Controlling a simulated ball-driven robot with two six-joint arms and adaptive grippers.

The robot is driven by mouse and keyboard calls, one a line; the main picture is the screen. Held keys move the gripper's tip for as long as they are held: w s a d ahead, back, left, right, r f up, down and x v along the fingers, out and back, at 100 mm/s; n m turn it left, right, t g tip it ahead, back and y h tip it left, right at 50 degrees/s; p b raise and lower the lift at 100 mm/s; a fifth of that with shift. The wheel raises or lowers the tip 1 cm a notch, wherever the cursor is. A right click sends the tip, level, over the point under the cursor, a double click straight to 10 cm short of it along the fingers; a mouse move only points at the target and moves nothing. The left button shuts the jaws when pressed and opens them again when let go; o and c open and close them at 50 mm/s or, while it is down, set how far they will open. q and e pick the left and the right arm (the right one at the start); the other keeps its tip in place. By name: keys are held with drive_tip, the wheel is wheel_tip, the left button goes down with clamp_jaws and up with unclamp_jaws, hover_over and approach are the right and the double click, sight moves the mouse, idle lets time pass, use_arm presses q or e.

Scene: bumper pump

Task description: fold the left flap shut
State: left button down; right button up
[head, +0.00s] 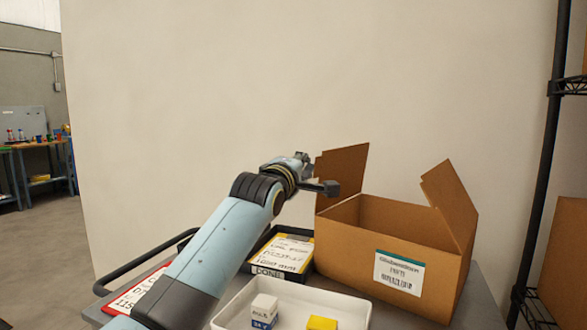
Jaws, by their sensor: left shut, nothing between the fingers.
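An open cardboard box (350,258) with a white and green label stands on the cart at the right. Its left flap (346,166) stands up from the left side. Its right flap (452,204) also stands up, tilted. My left gripper (329,188) is shut and empty. It is at the left flap's outer side and overlaps its lower left part in the picture; I cannot tell whether they touch. My left arm hides part of the cart. My right gripper is not in view.
A white tray (240,297) with a white box (264,308) and a yellow block (322,323) is in front. A black bin (264,272) with a yellow-edged sheet sits left of the cardboard box. A black rack post (546,150) stands at right.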

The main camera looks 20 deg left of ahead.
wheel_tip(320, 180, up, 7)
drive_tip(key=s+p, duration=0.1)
drive_tip(key=p, duration=0.6)
use_arm(q)
drive_tip(key=s+d+f+m+t+h+b, duration=0.1)
drive_tip(key=d+f+m, duration=0.4)
drive_tip(key=m, duration=0.5)
drive_tip(key=s+d+f+m+t+h+b, duration=0.1)
drive_tip(key=d+f+m+h+b, duration=0.3)
drive_tip(key=m, duration=0.6)
drive_tip(key=s+d+f+h, duration=0.1)
drive_tip(key=d+h, duration=0.1)
drive_tip(key=d, duration=0.1)
drive_tip(key=shift+s+d+f+m, duration=0.25)
drive_tip(key=shift+d+f+m, duration=0.05)
drive_tip(key=shift+f, duration=0.05)
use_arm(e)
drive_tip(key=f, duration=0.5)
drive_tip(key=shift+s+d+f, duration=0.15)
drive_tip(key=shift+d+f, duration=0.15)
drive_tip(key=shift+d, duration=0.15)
